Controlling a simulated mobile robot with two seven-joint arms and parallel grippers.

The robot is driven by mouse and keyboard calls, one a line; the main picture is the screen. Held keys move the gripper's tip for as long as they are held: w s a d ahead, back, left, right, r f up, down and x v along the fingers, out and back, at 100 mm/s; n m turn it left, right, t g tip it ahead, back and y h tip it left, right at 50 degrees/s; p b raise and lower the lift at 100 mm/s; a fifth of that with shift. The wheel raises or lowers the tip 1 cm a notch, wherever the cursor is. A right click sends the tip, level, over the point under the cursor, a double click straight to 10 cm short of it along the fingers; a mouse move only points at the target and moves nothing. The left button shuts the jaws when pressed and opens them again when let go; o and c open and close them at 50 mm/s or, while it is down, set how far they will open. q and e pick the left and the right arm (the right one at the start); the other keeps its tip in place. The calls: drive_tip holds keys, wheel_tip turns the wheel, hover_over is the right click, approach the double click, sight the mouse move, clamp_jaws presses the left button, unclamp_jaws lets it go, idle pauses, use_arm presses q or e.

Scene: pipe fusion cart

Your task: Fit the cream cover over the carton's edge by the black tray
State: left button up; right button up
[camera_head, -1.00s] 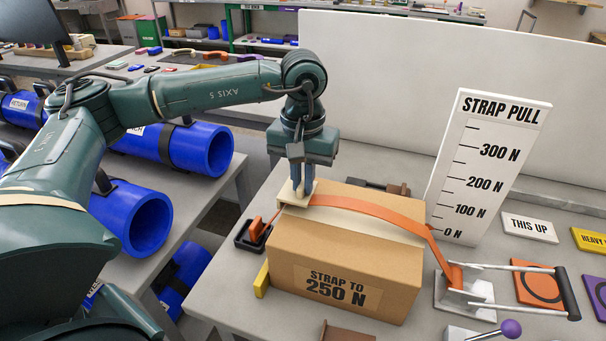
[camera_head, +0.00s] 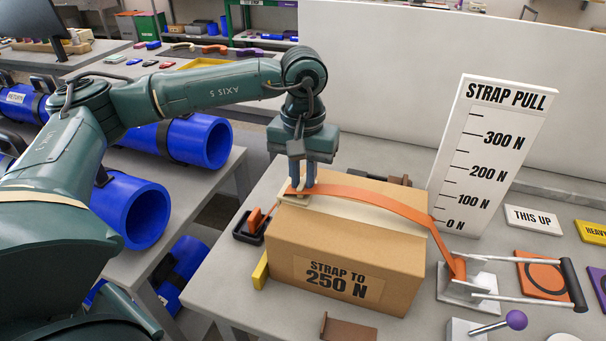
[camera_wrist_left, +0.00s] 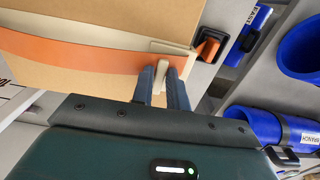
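The cream cover (camera_head: 292,198) sits at the carton's upper left edge, on the side by the black tray (camera_head: 243,229). My left gripper (camera_head: 302,188) points down there, its fingers on either side of the cover's raised cream tab (camera_wrist_left: 159,70); it appears shut on it. The cardboard carton (camera_head: 330,262) stands on the table. An orange strap (camera_head: 375,198) runs across its top to the cover, with some orange showing beside the fingers. How fully the cover seats on the edge is hidden. My right gripper is not in view.
A metal strap tensioner (camera_head: 468,285) with a black-gripped handle stands right of the carton. A STRAP PULL board (camera_head: 490,150) stands behind it. A yellow piece (camera_head: 261,272) lies at the carton's left. Blue pipes (camera_head: 135,210) lie on the left bench.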

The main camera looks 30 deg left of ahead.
use_arm(q)
drive_tip(key=o, duration=0.4)
drive_tip(key=shift+r, duration=0.15)
drive_tip(key=shift+r+p, duration=1)
drive_tip(key=shift+r, duration=0.45)
drive_tip(key=shift+r+p, duration=0.5)
drive_tip(key=shift+r, duration=0.4)
